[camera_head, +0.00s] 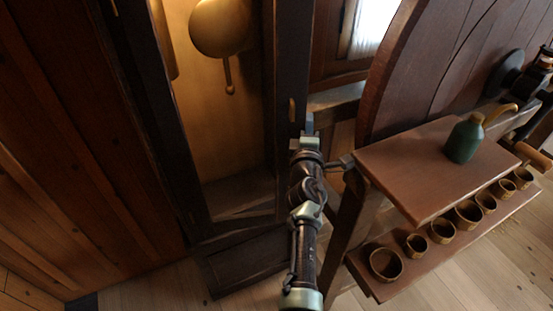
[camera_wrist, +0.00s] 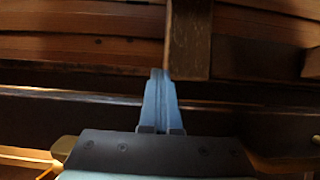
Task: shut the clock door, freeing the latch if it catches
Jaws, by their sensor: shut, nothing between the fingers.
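The tall clock case (camera_head: 165,120) stands open at the front, with its lit brass interior showing. A round brass pendulum (camera_head: 220,28) hangs inside. A dark upright frame (camera_head: 290,50) at the opening's right side appears to be the clock door, seen nearly edge-on. A small brass piece (camera_head: 292,110) sits on it, perhaps the latch or handle. My gripper (camera_head: 308,122) is just right of this upright, near the brass piece; I cannot tell whether they touch. In the wrist view its fingers (camera_wrist: 158,85) are shut together and empty, in front of dark wood.
A wooden bench (camera_head: 420,170) stands close on the right, with a green jug (camera_head: 464,138) on top and several small cups on its lower shelf (camera_head: 380,290). A large round wooden piece (camera_head: 440,60) stands behind it. Plank wall (camera_head: 50,150) fills the left.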

